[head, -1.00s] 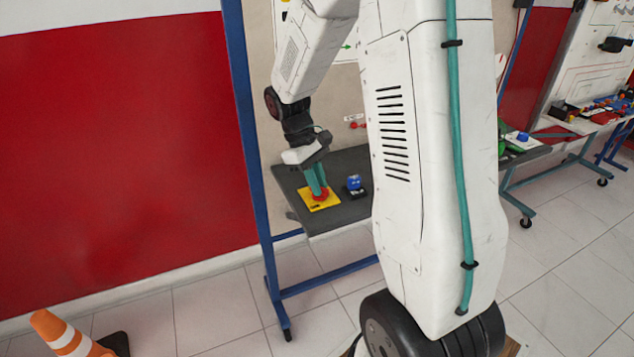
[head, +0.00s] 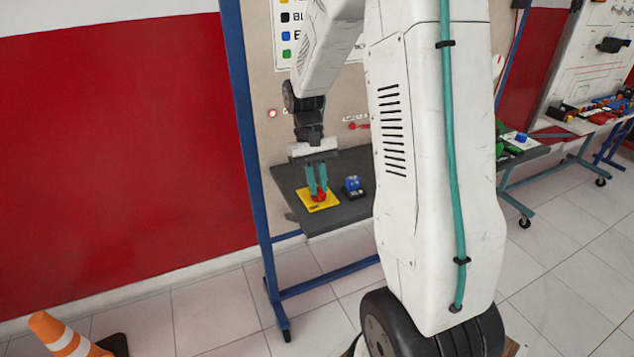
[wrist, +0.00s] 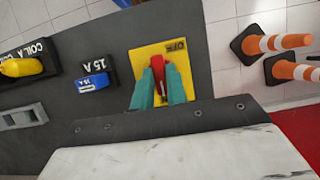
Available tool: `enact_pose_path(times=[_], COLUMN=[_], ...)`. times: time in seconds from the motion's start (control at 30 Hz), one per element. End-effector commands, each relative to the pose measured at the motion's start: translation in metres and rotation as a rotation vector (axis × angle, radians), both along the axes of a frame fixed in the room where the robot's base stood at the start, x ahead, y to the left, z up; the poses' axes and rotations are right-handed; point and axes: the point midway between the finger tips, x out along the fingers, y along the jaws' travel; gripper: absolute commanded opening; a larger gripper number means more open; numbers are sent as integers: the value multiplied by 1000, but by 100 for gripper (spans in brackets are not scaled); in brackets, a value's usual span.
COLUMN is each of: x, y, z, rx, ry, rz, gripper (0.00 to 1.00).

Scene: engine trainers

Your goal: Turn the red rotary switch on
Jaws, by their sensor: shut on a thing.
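The red rotary switch (head: 319,196) sits on a yellow plate (head: 331,203) on the dark shelf of the trainer stand. In the wrist view the red handle (wrist: 156,62) shows between the teal fingers, above the yellow plate (wrist: 138,57). My gripper (head: 317,193) points down at the switch, and its two fingers are shut on the red handle, one on each side. In the wrist view my gripper (wrist: 160,85) covers part of the plate. Lettering, seemingly "OFF", shows at the plate's edge. The switch's exact angle is hard to read.
A blue part marked 15 A (wrist: 95,82) stands on the shelf beside the plate; it also shows in the head view (head: 353,184). A yellow coil part (wrist: 22,68) lies farther along. Orange cones (wrist: 285,42) stand on the floor beyond the shelf edge.

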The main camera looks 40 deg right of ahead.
Motion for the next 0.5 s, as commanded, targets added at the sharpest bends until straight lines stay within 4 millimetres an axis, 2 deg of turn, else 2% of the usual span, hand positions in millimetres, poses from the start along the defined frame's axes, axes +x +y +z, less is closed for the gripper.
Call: enact_pose_path(times=[0.37,0.4,0.47,0.5], x=[1,1,1,1], y=[0,0,0,0], z=[0,0,0,0], rx=[-1,-1,-1,-1], ry=[-2,-2,-2,-2], rz=[-5,-5,-5,-5], gripper=[0,20,36,36])
